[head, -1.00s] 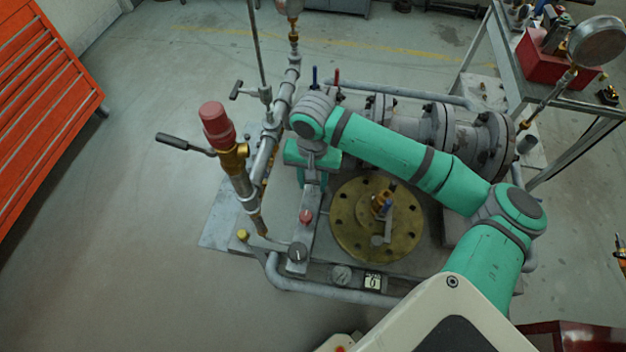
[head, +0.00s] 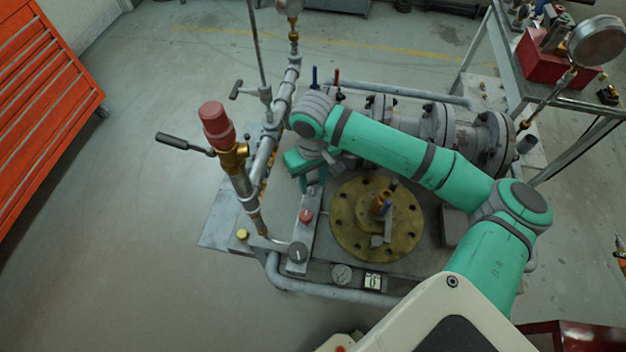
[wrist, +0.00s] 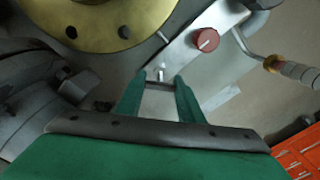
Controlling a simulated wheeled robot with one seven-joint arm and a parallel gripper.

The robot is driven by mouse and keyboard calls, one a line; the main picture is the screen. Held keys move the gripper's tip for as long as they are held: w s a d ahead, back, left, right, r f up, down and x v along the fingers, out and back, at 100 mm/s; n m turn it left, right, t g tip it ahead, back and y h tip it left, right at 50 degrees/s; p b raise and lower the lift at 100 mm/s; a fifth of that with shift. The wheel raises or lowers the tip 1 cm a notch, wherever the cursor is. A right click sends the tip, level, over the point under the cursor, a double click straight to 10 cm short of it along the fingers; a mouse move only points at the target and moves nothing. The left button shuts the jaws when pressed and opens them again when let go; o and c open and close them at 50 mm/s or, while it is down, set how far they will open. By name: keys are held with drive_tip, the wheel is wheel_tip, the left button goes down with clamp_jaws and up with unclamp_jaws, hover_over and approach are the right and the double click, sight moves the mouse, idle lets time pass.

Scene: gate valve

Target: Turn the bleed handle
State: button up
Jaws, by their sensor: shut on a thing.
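My gripper (wrist: 160,84) shows in the wrist view with its two green fingers on either side of a small grey handle (wrist: 160,75), which I take to be the bleed handle. It is shut on this handle; a dark bar also spans the gap between the fingers. In the head view my gripper (head: 312,182) points down beside the grey panel strip, left of the round brass flange. The handle is hidden there under my wrist.
A red-capped relief valve (head: 216,125) with a lever stands left. Pipes run behind.

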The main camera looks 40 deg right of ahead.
sight(313, 181)
drive_tip(key=n, duration=0.4)
drive_tip(key=shift+n, duration=0.3)
drive_tip(key=n, duration=0.4)
drive_tip(key=shift+n, duration=0.4)
drive_tip(key=o, duration=1.1)
drive_tip(key=shift+c, duration=0.2)
wheel_tip(313, 181, up, 11)
